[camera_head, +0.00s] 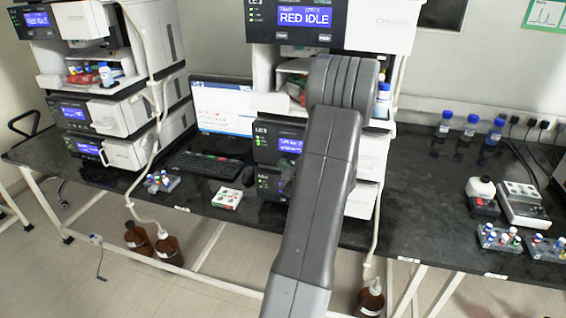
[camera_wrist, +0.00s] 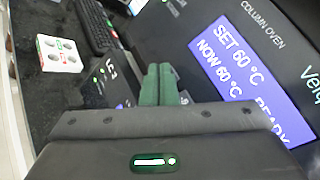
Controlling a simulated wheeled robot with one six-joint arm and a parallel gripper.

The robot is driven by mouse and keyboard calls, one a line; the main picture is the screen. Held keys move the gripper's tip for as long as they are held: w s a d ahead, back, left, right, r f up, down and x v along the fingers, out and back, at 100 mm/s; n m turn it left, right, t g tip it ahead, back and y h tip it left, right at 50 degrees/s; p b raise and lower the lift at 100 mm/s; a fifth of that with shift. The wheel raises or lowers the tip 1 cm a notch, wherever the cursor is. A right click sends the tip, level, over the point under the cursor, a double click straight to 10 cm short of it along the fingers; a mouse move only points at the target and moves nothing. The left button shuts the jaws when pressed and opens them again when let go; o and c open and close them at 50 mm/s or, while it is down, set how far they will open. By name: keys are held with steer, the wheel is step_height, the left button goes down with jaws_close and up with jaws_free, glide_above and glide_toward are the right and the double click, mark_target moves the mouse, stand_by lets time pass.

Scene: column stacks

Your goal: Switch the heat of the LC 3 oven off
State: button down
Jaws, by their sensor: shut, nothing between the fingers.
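The LC 3 stack stands at the middle of the bench in the head view. A dark front panel (camera_head: 265,145) there bears an LC 3 label and a blue display, partly behind my arm. In the wrist view a tilted panel marked COLUMN OVEN (camera_wrist: 285,45) fills the right side. Its blue display (camera_wrist: 240,75) reads SET 60 °C, NOW 60 °C, READY. My gripper (camera_wrist: 158,70) shows two green fingers, shut together and empty, in front of the dark panel close to the LC 3 label (camera_wrist: 110,67). I cannot tell whether the fingertips touch it. No heat button shows clearly.
Another instrument stack (camera_head: 75,120) stands at the left. Blue-capped bottles (camera_head: 468,130) and vial racks (camera_head: 500,240) stand on the right of the bench.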

steer(key=shift+w, duration=0.1)
stand_by(0.5)
steer(key=shift+s+a+b, duration=0.25)
steer(key=shift+s+b, duration=0.5)
steer(key=shift+s, duration=0.05)
steer(key=s+b, duration=0.1)
steer(key=s+a+b, duration=0.1)
steer(key=s, duration=0.2)
steer(key=shift+s+a+b, duration=0.25)
steer(key=shift+s+b, duration=0.1)
steer(key=shift+b, duration=0.05)
